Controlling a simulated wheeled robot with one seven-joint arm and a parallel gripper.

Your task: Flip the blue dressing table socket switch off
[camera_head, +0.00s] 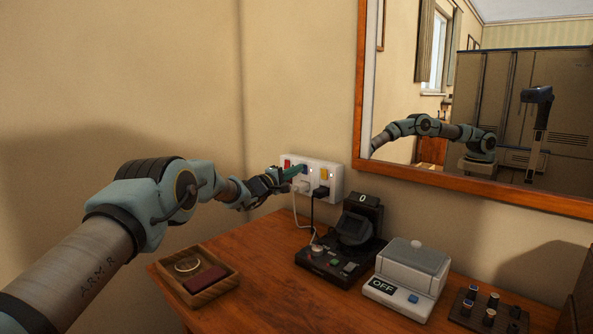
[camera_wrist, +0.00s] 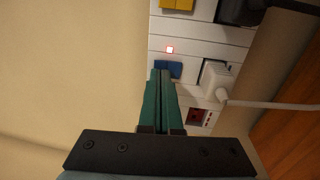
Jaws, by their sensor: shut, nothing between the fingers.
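The white socket panel (camera_head: 335,183) is on the wall above the dressing table (camera_head: 228,262). In the wrist view, its blue switch (camera_wrist: 174,68) sits just beyond my fingertips, with a lit red light (camera_wrist: 170,49) beside it. My gripper (camera_head: 298,171) is shut and empty, its green fingers pointing at the panel. The fingertips (camera_wrist: 162,72) overlap the edge of the blue switch; I cannot tell whether they touch it. A red switch (camera_head: 287,163) and a yellow switch (camera_head: 324,174) flank it. My gripper largely hides the blue switch in the head view.
A white plug (camera_wrist: 216,82) and a black plug (camera_head: 321,192) have cords hanging down. Below are a black device (camera_head: 340,248), a grey box marked OFF (camera_head: 408,277), a wooden tray (camera_head: 228,285) and a stand (camera_head: 488,310). A framed mirror (camera_head: 450,185) hangs right of the panel.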

